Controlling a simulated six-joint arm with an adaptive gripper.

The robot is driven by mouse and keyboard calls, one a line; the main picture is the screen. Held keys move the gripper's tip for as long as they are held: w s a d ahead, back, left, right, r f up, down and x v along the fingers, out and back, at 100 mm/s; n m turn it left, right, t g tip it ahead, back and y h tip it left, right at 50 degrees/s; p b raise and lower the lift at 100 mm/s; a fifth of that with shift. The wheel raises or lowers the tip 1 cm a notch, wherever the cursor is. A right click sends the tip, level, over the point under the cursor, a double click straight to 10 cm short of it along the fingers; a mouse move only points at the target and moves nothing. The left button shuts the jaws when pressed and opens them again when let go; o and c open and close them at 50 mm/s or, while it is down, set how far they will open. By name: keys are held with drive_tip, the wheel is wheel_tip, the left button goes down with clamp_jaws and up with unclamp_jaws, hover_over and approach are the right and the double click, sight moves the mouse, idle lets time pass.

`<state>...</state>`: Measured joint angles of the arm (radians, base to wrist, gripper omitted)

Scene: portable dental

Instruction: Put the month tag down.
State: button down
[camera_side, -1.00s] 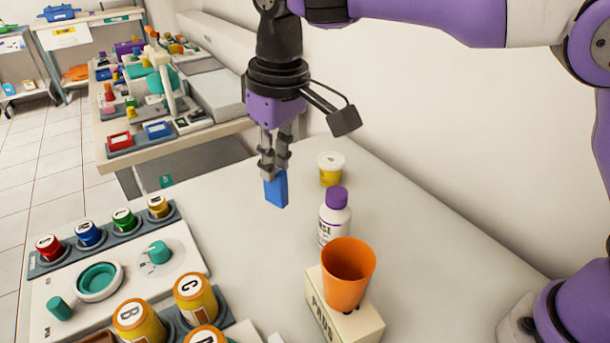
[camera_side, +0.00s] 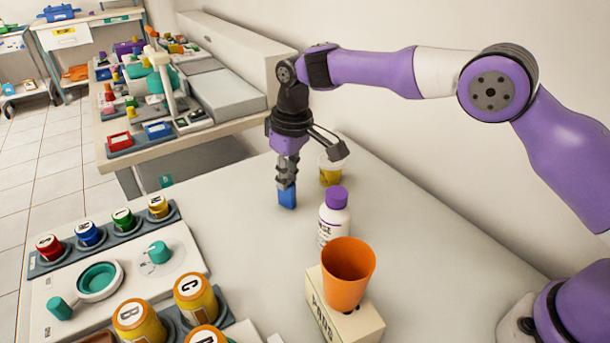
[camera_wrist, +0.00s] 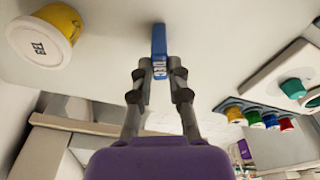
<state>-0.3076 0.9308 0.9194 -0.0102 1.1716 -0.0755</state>
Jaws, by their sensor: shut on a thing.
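The month tag (camera_side: 287,197) is a small blue block held between the fingertips of my gripper (camera_side: 287,183). In the side view it is at or just above the white table top, left of the yellow cup; I cannot tell for sure whether it touches. The wrist view shows the blue tag (camera_wrist: 158,42) with a white lettered label, and my gripper (camera_wrist: 158,80) shut on it. The fingers cover part of its lower end in that view.
A yellow cup with a white lid (camera_side: 330,172) stands close right of my gripper. A purple-capped white bottle (camera_side: 334,218) and an orange cup (camera_side: 348,273) on a box (camera_side: 350,325) stand nearer. A row of coloured jars (camera_side: 123,220) lies left. The table between is clear.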

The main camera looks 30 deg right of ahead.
sight(293, 185)
drive_tip(key=shift+f, duration=0.25)
drive_tip(key=c, duration=0.9)
unclamp_jaws()
drive_tip(key=shift+o, duration=0.2)
drive_tip(key=s+d+r+m+t, duration=0.1)
drive_tip(key=s+d+r, duration=0.2)
drive_tip(key=r, duration=0.6)
drive_tip(key=s+d+r, duration=0.2)
drive_tip(key=s+r, duration=0.1)
drive_tip(key=r, duration=0.5)
drive_tip(key=s+d+f+m+t, duration=0.1)
drive_tip(key=s+d, duration=0.3)
drive_tip(key=s, duration=0.5)
drive_tip(key=s+d+f+m+t, duration=0.2)
drive_tip(key=s+d+f, duration=0.2)
drive_tip(key=s, duration=0.5)
drive_tip(key=shift+s+d+m, duration=0.2)
drive_tip(key=shift+d+m, duration=0.1)
drive_tip(key=shift+d, duration=0.35)
